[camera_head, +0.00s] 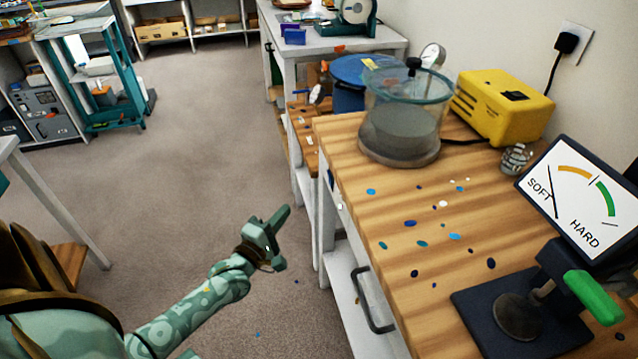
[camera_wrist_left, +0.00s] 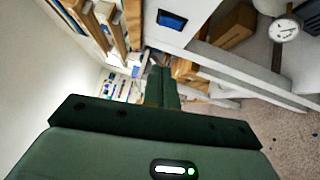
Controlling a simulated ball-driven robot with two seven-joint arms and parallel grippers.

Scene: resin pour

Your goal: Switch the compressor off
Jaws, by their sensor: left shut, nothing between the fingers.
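The yellow compressor (camera_head: 490,112) stands at the back right of the wooden bench, near the wall. A black switch (camera_head: 514,96) sits on its top; I cannot tell its position. My left gripper (camera_head: 282,214) is shut and empty, held over the floor to the left of the bench, well short of the compressor. Its closed fingers (camera_wrist_left: 163,85) also show in the left wrist view, where I cannot make out the compressor. My right gripper is not in view.
A clear vacuum chamber (camera_head: 405,118) stands left of the compressor on the wooden bench (camera_head: 350,150). A hardness tester (camera_head: 585,200) with a green lever fills the front right. A black plug (camera_head: 567,42) is in the wall. The floor (camera_head: 190,130) left of the bench is open.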

